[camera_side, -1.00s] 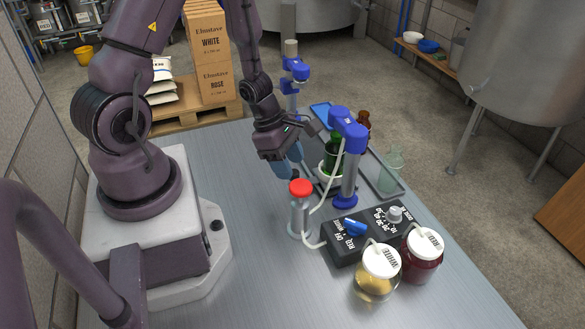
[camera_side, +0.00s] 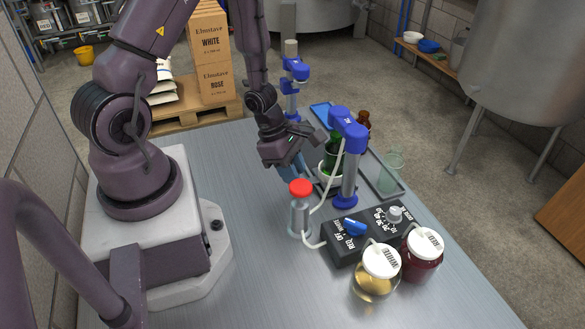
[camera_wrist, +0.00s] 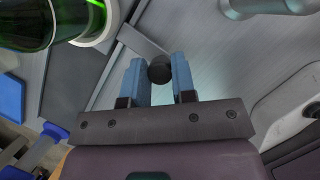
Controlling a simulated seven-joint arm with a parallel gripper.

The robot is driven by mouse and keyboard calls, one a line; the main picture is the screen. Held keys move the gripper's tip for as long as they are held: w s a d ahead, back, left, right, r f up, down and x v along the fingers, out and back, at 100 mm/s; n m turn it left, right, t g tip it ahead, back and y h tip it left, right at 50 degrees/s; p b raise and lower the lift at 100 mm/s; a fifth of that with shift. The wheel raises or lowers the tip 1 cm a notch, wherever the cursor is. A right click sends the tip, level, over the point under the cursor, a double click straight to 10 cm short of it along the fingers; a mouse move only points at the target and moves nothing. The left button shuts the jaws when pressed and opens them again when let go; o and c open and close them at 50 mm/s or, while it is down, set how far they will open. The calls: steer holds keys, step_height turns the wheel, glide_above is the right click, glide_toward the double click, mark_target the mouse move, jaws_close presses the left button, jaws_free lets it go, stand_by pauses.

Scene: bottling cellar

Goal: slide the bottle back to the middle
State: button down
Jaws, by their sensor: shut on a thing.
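The green bottle (camera_side: 332,158) stands upright in a white round seat (camera_side: 328,179), just left of the near blue-headed column (camera_side: 349,180). Part of the bottle (camera_wrist: 22,18) and the white seat (camera_wrist: 97,25) also show at the upper left of the wrist view. My gripper (camera_side: 287,168) is low over the bench, left of the bottle and apart from it. In the wrist view its blue fingers are shut on a dark round knob (camera_wrist: 160,69). A grey flat bar (camera_wrist: 140,38) runs from near the knob toward the white seat.
A black control box (camera_side: 345,247) and two white-lidded jars (camera_side: 378,268) are nearer. The bench at left front is clear.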

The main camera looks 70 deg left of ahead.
steer(key=shift+w+a, duration=0.1)
steer(key=shift+a, duration=4.9)
steer(key=c, duration=0.9)
jaws_free()
steer(key=shift+c, duration=0.2)
steer(key=v, duration=1.3)
